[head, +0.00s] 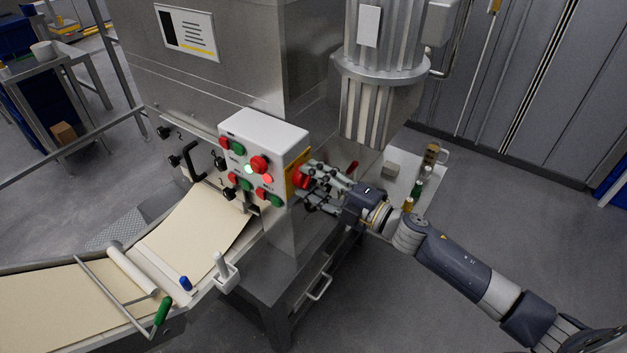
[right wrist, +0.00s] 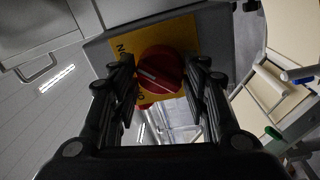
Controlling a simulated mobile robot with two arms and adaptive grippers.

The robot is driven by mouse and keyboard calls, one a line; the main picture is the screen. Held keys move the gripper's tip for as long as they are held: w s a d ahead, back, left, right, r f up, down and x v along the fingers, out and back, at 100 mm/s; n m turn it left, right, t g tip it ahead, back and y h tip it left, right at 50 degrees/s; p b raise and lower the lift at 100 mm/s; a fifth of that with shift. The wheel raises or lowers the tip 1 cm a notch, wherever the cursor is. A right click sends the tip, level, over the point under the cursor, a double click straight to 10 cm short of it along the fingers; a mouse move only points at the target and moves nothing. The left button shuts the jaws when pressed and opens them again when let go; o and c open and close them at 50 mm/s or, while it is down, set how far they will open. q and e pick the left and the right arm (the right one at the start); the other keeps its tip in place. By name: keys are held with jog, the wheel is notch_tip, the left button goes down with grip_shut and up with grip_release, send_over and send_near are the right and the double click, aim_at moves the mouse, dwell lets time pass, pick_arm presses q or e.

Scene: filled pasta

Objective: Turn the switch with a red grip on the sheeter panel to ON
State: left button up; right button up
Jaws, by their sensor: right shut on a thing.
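The switch with a red grip (head: 301,176) sits on a yellow plate (head: 290,188) on the right side face of the white control box (head: 262,135). In the right wrist view the round red grip (right wrist: 160,68) shows a pale mark across it, and black lettering runs along the left edge of the yellow plate (right wrist: 182,29). My right gripper (head: 312,187) is shut on the red grip, one finger on either side; it also shows in the right wrist view (right wrist: 163,85). The lettering is only partly readable. My left gripper is not in view.
Red and green buttons and lit lamps cover the box front. A motor housing (head: 380,75) stands above my right gripper. A small shelf with bottles (head: 418,188) lies to its right. Dough sheet (head: 195,230) runs on the belt at lower left. Floor at right is clear.

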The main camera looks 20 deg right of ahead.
jog(key=o, duration=1.1)
jog(key=shift+c, duration=0.2)
jog(key=v, duration=1.2)
